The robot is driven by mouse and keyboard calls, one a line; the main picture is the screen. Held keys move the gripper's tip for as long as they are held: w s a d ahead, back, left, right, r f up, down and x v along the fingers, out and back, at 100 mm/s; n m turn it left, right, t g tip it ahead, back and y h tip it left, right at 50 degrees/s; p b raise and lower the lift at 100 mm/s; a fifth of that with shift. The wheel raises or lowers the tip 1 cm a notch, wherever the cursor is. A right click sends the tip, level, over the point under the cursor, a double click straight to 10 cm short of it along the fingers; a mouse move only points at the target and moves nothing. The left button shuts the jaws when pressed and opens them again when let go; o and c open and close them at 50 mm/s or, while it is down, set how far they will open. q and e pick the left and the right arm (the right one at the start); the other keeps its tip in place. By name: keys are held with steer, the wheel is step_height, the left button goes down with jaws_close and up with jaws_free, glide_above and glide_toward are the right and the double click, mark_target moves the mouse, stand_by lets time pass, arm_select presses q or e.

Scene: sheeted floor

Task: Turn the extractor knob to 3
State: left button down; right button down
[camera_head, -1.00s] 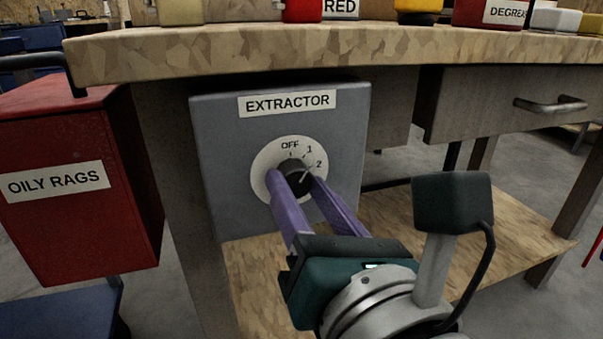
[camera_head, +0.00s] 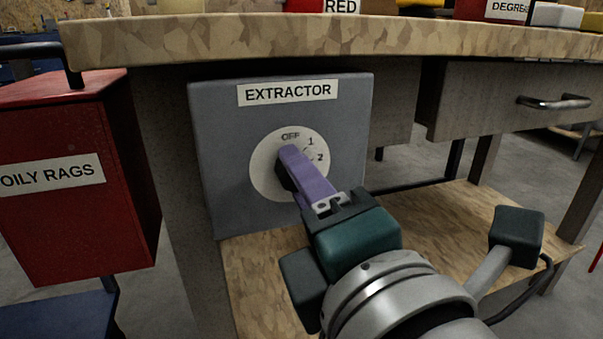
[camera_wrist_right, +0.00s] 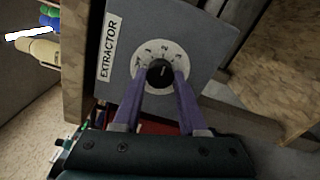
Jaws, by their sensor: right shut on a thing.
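The extractor panel (camera_head: 220,150) is a grey box under the bench top with an "EXTRACTOR" label. Its round white dial (camera_head: 262,178) shows OFF, 1 and 2 in the head view; its lower right part is covered. My right gripper (camera_head: 288,168), with purple fingers, is shut on the black knob (camera_wrist_right: 160,74) at the dial's centre. In the wrist view one finger lies on each side of the knob. The knob is mostly hidden by the fingers in the head view, and I cannot read its pointer surely. My left gripper is not in view.
A red "OILY RAGS" bin (camera_head: 75,215) stands left of the panel. The wooden bench top (camera_head: 330,42) overhangs it, with a handled drawer (camera_head: 510,95) at the right. A lower wooden shelf (camera_head: 450,220) runs below. Bottles and boxes stand on the bench.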

steer(key=shift+m, duration=3.4)
steer(key=shift+c, duration=2.3)
jaws_free()
